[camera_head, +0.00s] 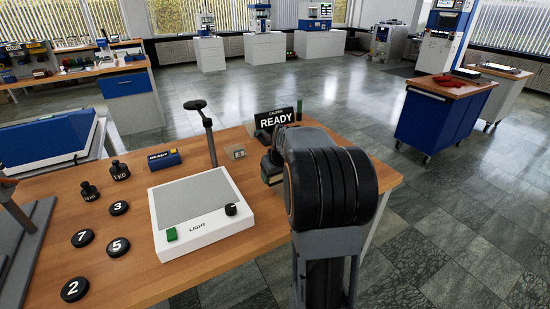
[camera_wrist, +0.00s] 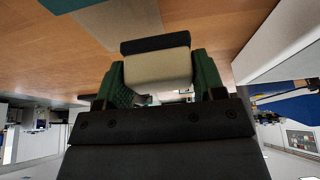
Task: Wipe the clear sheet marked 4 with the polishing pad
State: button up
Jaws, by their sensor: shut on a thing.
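My gripper (camera_wrist: 158,75) shows in the wrist view, its green ribbed fingers closed on both sides of a cream block with a dark backing, which looks like the polishing pad (camera_wrist: 157,68). Wood-coloured tabletop lies beyond the pad; I cannot tell whether they touch. I cannot make out a clear sheet marked 4 in either view. A pale grey-tan patch (camera_wrist: 118,22) lies on the wood beyond the pad, with no readable mark. In the head view my dark arm hides most of the gripper area.
A post with a dark head (camera_head: 207,130) rises behind the light box. A blue cabinet (camera_head: 440,122) stands right.

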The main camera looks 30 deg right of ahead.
jog(key=shift+r+p, duration=1.75)
jog(key=shift+r, duration=0.95)
jog(key=shift+f, duration=0.1)
